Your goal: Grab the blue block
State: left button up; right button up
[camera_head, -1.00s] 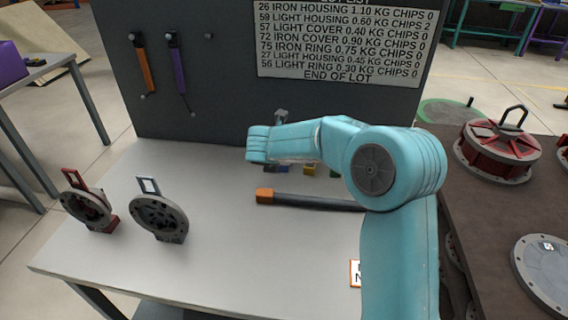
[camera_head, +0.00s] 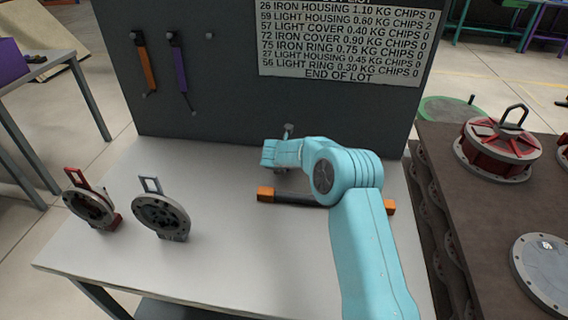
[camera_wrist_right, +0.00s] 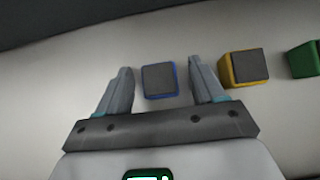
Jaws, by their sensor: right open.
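The blue block (camera_wrist_right: 160,81) shows in the right wrist view as a dark grey top with a blue rim, standing on the white table. My right gripper (camera_wrist_right: 158,85) is open, with one finger on either side of the block and small gaps between. In the head view my right arm reaches over the table, and the block is hidden behind it. My left gripper is not in view.
A yellow block (camera_wrist_right: 244,68) and a green block (camera_wrist_right: 306,60) stand to the right of the blue one. A dark bar with orange ends (camera_head: 267,194) lies in front on the table (camera_head: 240,260). Two upright round parts, red (camera_head: 92,205) and grey (camera_head: 162,214), stand at left.

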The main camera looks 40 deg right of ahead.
jog(key=shift+r, duration=0.1)
jog(key=c, duration=1.1)
